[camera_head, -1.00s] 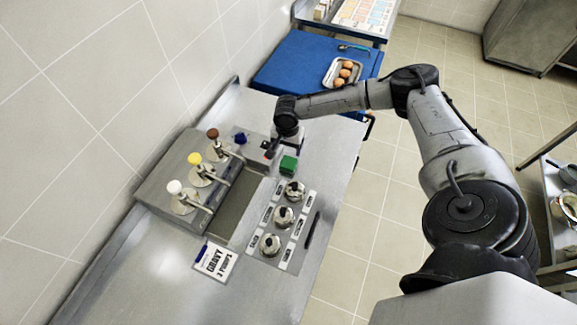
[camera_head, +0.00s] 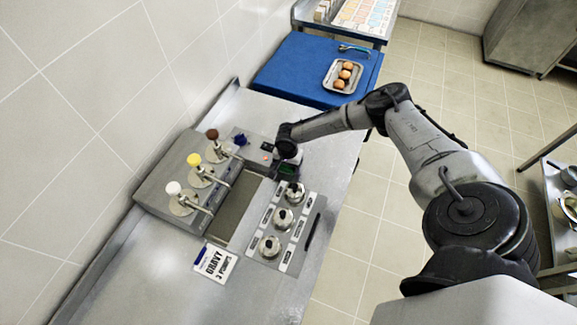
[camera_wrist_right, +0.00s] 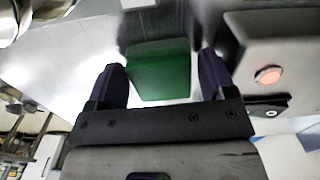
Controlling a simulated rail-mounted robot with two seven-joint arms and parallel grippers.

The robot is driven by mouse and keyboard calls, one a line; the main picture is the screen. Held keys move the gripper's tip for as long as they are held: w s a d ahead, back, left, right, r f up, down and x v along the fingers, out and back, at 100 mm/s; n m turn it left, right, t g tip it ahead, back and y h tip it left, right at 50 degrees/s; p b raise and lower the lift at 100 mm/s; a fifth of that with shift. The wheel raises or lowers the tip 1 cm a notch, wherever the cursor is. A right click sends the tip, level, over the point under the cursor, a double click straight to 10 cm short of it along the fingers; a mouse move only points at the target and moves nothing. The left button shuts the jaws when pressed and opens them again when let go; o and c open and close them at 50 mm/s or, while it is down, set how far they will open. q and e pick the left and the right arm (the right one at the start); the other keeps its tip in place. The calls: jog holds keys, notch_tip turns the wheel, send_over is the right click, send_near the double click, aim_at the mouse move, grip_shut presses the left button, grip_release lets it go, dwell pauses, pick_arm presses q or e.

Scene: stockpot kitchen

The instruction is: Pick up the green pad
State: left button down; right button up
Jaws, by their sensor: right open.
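The green pad (camera_wrist_right: 160,70) is a small green block on the steel counter. In the right wrist view it lies between the two dark fingers of my right gripper (camera_wrist_right: 160,80), with a visible gap on either side. In the head view my right gripper (camera_head: 287,168) is right over the pad (camera_head: 287,169), which is mostly hidden and dark in its shadow. The right gripper is open; the frames do not show it touching the pad. My left gripper is in no view.
Three pump dispensers (camera_head: 198,172) stand on a steel box to the left. Several round lidded pots (camera_head: 283,219) sit in a labelled panel just in front of the pad. A control with a red button (camera_wrist_right: 268,75) is close beside the gripper. A gravy card (camera_head: 216,262) lies nearer.

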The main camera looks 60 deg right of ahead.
jog(key=shift+f, duration=0.35)
jog(key=c, duration=0.7)
jog(key=shift+r, duration=0.15)
jog(key=shift+r, duration=0.5)
jog(key=r, duration=0.1)
jog(key=s+r, duration=0.1)
jog(key=r, duration=0.1)
jog(key=shift+r, duration=0.3)
jog(key=s+r, duration=0.2)
jog(key=s, duration=0.1)
jog(key=s+a+r, duration=0.1)
jog(key=s+r, duration=0.1)
jog(key=s, duration=0.2)
jog(key=s+a+r+p, duration=0.1)
jog(key=s+r, duration=0.1)
jog(key=s, duration=0.1)
jog(key=shift+s+a+r, duration=0.1)
jog(key=shift+s+a, duration=0.05)
jog(key=shift+s, duration=0.05)
